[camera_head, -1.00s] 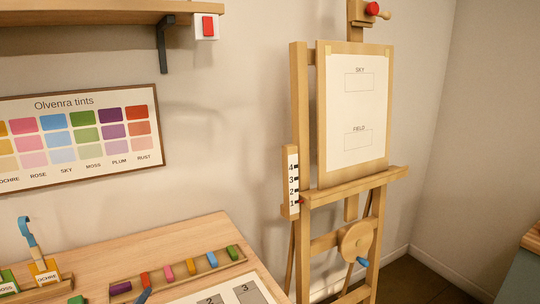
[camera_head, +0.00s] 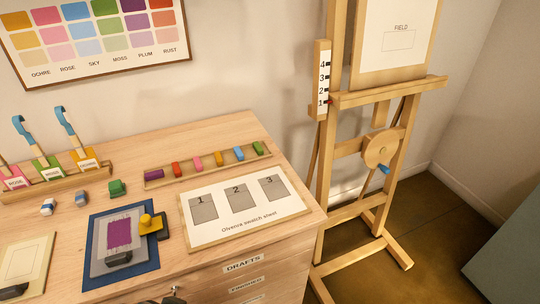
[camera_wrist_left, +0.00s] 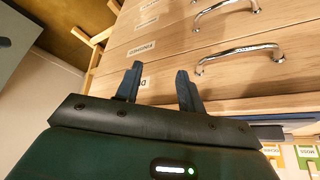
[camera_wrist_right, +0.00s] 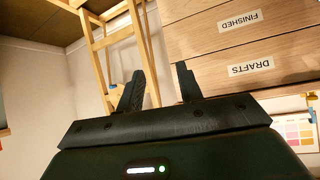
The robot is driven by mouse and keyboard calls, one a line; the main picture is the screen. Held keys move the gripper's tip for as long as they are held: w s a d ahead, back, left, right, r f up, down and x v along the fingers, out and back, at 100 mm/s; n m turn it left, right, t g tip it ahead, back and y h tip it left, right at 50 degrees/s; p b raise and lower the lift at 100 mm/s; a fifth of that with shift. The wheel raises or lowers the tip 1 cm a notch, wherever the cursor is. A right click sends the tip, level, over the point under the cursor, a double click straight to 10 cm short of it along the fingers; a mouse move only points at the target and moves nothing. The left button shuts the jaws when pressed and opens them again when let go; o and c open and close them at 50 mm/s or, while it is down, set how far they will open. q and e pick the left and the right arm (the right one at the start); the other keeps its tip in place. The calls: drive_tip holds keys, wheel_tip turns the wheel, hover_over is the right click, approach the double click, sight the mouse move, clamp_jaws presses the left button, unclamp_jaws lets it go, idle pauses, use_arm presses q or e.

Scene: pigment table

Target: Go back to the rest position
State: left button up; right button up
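My left gripper (camera_wrist_left: 158,82) shows in the left wrist view with its two dark fingers apart and nothing between them. It is in front of the wooden drawer fronts (camera_wrist_left: 165,55), with metal handles (camera_wrist_left: 240,53) beyond the fingertips. My right gripper (camera_wrist_right: 158,80) shows in the right wrist view, also with fingers apart and empty. It faces the drawers labelled FINISHED (camera_wrist_right: 239,21) and DRAFTS (camera_wrist_right: 250,67). Neither gripper can be made out clearly in the head view.
The table (camera_head: 215,130) bears a rack (camera_head: 70,180) of tagged tools, a tray (camera_head: 262,154) of coloured sticks, a swatch sheet (camera_head: 245,227) and a blue mat (camera_head: 92,272). An easel (camera_head: 325,150) stands right of the table. Floor (camera_head: 440,240) shows beyond it.

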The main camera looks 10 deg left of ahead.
use_arm(q)
drive_tip(key=w+d+f+t+h+b, duration=0.2)
drive_tip(key=d+f+t, duration=0.3)
drive_tip(key=f, duration=0.3)
drive_tip(key=shift+w+m+b, duration=0.3)
drive_tip(key=shift+w+b, duration=0.25)
drive_tip(key=shift+b, duration=0.2)
drive_tip(key=shift+f, duration=0.1)
